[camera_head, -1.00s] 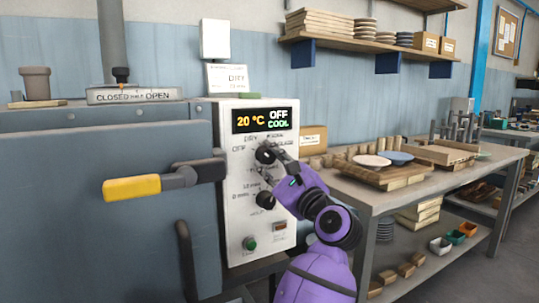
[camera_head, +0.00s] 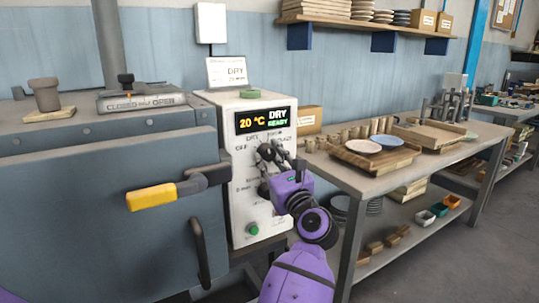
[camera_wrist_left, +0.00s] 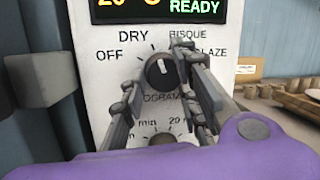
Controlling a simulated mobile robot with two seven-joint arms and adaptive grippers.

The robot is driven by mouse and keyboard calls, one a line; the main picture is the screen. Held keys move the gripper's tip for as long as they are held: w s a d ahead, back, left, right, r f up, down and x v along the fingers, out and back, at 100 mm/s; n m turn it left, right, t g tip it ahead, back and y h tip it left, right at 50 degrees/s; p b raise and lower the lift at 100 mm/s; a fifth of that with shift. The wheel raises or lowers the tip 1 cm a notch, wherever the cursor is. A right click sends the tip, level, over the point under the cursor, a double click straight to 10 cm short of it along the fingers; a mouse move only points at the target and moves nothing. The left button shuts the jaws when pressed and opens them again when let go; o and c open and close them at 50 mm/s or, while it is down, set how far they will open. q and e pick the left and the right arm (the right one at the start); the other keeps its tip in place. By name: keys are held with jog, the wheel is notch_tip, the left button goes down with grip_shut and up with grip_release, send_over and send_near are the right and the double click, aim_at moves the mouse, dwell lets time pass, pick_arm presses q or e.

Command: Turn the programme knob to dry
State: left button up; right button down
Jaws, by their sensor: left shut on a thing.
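The programme knob (camera_wrist_left: 162,70) is dark and round with a white pointer mark, on the white control panel (camera_head: 243,215). In the left wrist view its mark points up and a little left, towards the printed word DRY. My left gripper (camera_wrist_left: 163,76) has its fingers on both sides of the knob, shut on it. The display (camera_head: 264,120) reads 20 °C, DRY and READY. My right gripper is not in view.
A second dark knob (camera_wrist_left: 160,139) sits just below, with minute marks. A green button (camera_head: 253,229) is low on the panel. The yellow-gripped door handle (camera_head: 152,197) juts out at the left. A bench (camera_head: 365,183) with plates and wooden trays stands at the right.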

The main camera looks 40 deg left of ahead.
pick_arm(q)
jog(key=shift+s+a+f, duration=0.2)
jog(key=shift+a+f, duration=0.05)
jog(key=shift+a, duration=0.05)
jog(key=o, duration=0.8)
jog(key=shift+o, duration=0.8)
jog(key=shift+s+r, duration=0.1)
jog(key=shift+s, duration=0.05)
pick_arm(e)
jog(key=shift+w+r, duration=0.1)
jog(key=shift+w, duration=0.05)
pick_arm(q)
jog(key=shift+d, duration=0.4)
jog(key=v, duration=1.1)
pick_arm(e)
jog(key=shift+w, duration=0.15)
pick_arm(q)
jog(key=shift+s+d, duration=0.1)
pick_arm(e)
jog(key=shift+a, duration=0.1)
